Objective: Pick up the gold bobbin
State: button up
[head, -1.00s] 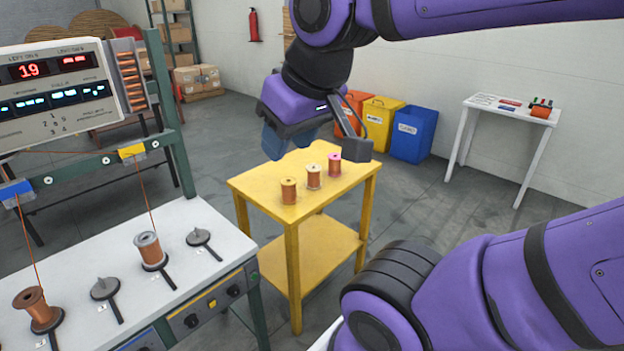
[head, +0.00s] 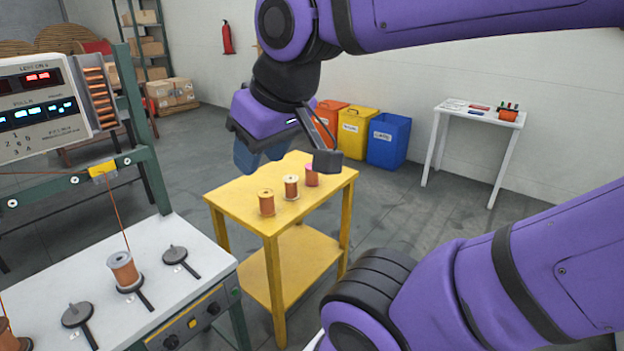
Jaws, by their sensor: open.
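Three copper-wound bobbins stand upright in a row on the yellow table (head: 232,198). The gold bobbin (head: 266,202), with yellowish-gold ends, is the nearest and leftmost. A bobbin with pale cream ends (head: 291,187) stands in the middle. A bobbin with a pink top (head: 311,176) stands at the far right, partly hidden by a dark block on my wrist. My gripper (head: 258,160) is open and empty, with bluish fingers pointing down. In the picture it shows above and behind the gold bobbin, apart from it.
At left, the white strander bench (head: 170,242) carries spindle holders, one with a grey-rimmed copper bobbin (head: 123,270). Its green frame (head: 140,120) rises beside the yellow table. Coloured bins (head: 388,140) and a white side table (head: 478,112) stand behind. Grey floor is clear between them.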

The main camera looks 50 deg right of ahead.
aim_at(265, 195)
jog(key=i+l, duration=0.2)
jog(key=l, duration=0.15)
jog(key=i+l, duration=0.2)
jog(key=l, duration=0.15)
jog(key=i+l, duration=0.2)
jog(key=l, duration=0.15)
jog(key=l+z, duration=0.05)
